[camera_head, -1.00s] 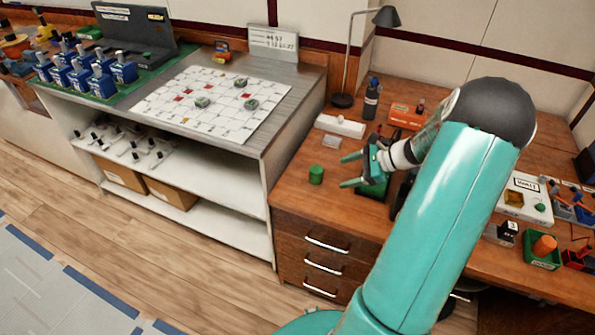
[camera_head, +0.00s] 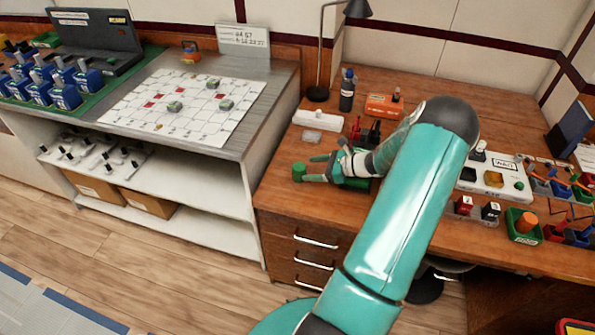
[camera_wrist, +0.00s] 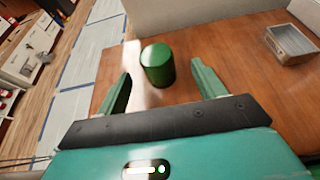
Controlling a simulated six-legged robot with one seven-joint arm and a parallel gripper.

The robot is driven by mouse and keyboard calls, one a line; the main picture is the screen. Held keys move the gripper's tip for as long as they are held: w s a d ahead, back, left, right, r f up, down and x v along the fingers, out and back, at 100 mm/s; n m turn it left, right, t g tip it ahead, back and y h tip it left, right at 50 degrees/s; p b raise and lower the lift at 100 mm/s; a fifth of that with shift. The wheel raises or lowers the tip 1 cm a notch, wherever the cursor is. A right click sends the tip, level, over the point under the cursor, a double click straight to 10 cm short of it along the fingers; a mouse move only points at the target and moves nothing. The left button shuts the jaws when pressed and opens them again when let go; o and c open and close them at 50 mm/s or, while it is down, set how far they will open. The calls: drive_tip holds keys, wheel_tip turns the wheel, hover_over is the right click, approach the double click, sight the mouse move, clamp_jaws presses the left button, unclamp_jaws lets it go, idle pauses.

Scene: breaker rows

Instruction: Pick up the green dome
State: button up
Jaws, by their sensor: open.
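The green dome (camera_head: 299,172) is a short, upright, rounded cylinder on the wooden desk, near the desk's left edge. In the wrist view the green dome (camera_wrist: 157,65) stands just ahead of and between my fingertips. My gripper (camera_head: 314,168) is open and low over the desk, reaching left with its fingers at the dome. In the wrist view my gripper (camera_wrist: 161,80) shows one finger on each side, with gaps between the fingers and the dome. I cannot tell whether the lower finger touches it.
A clear small box (camera_head: 311,137) and a white block (camera_head: 322,121) lie behind the dome. A bottle (camera_head: 347,92) and an orange box (camera_head: 383,106) stand farther back. A white panel (camera_head: 492,181) lies right. The metal bench (camera_head: 272,100) rises to the left.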

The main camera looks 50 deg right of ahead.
sight(294, 169)
drive_tip(key=x, duration=0.7)
drive_tip(key=shift+w+a, duration=0.15)
drive_tip(key=shift+a, duration=0.15)
drive_tip(key=c, duration=1)
